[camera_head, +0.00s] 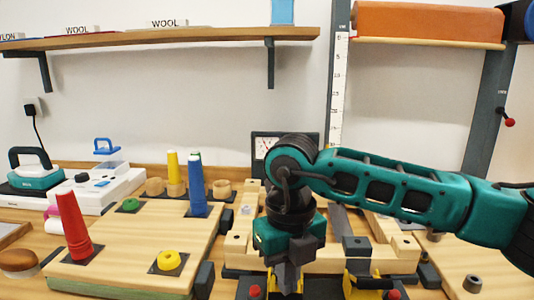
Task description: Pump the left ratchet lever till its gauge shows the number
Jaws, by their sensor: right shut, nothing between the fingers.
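My right gripper (287,279) points down at the bottom middle, shut and empty, with its arm coming in from the right. It is just right of a red knob (255,291) at the left ratchet, among yellow parts, and hides much of that ratchet. I cannot tell if it touches the lever. A second red knob (393,294) is at the right ratchet with yellow parts (349,284). A dark gauge panel (257,147) with a white dial stands behind. My arm covers part of it, and its reading is too small to tell. My left gripper is out of view.
A wooden board (140,232) at left holds a red cone (72,226), a blue cone (196,183) and a yellow ring (168,260). A teal iron (35,172) stands far left. Shelves (150,39) hang above. Pale wooden blocks surround the ratchets.

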